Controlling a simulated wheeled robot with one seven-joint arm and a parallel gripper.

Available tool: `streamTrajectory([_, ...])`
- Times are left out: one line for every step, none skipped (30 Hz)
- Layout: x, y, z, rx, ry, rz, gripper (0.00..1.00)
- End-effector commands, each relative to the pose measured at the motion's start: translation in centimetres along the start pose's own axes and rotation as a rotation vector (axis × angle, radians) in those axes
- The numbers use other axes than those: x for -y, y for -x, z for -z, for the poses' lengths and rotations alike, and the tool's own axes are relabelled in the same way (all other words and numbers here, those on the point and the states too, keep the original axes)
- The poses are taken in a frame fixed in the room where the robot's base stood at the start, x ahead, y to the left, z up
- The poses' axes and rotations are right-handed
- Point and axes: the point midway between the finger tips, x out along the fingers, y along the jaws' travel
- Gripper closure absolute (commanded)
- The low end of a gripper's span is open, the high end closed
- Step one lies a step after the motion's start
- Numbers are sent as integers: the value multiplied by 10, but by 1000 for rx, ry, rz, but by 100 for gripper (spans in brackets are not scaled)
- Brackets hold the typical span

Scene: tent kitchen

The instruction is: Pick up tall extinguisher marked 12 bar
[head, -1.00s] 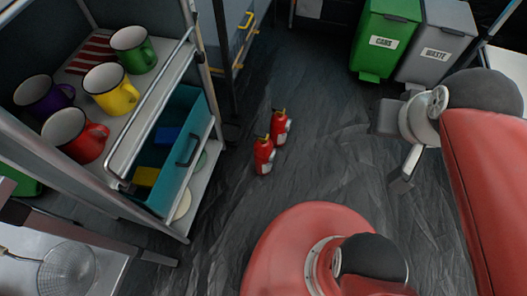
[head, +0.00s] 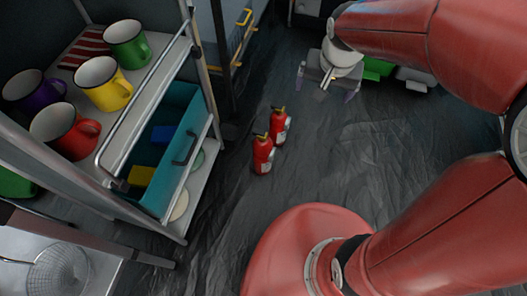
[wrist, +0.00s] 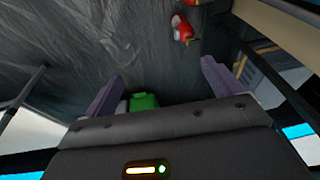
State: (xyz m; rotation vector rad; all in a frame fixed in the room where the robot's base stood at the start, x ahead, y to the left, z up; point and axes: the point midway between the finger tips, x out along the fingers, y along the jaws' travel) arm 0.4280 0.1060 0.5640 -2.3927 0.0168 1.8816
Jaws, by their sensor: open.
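Two red fire extinguishers stand close together on the dark floor in the head view, a nearer one (head: 263,155) and one just behind it to the right (head: 279,127). Their markings are too small to read, and I cannot tell which is the tall one. In the wrist view one red extinguisher (wrist: 182,28) shows near the top edge, with part of the other above it. My gripper (head: 327,84) is open and empty, up and to the right of both in the head view. Its two purple-grey fingers (wrist: 163,72) are spread apart in the wrist view.
A shelf cart (head: 150,85) with several mugs and a teal drawer (head: 185,135) stands left of the extinguishers. A green bin (head: 377,68) and a grey bin (head: 412,80) are mostly hidden behind my arm. The floor (head: 330,160) right of the extinguishers is clear.

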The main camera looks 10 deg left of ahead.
Motion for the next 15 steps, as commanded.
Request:
streamTrajectory([16,-31,2,38,0,-6,8])
streamTrajectory([26,-45,4,52,-4,-8,8])
streamTrajectory([37,-65,5,73,-10,-12,8])
streamTrajectory([46,-81,6,88,-16,-16,8])
streamTrajectory([55,-96,5,102,-21,-19,8])
streamTrajectory([66,-118,3,122,-28,-26,8])
streamTrajectory([75,-134,0,135,-33,-30,8])
streamTrajectory([83,-149,-2,149,-37,-35,8])
streamTrajectory([92,-168,-7,165,-43,-42,8])
streamTrajectory([99,-182,-10,175,-48,-46,8])
streamTrajectory([105,-195,-15,186,-52,-52,8])
streamTrajectory([112,-211,-20,198,-57,-58,8])
streamTrajectory([116,-221,-24,206,-61,-63,8])
streamTrajectory([120,-230,-27,212,-64,-66,8])
streamTrajectory([124,-240,-31,219,-68,-71,8])
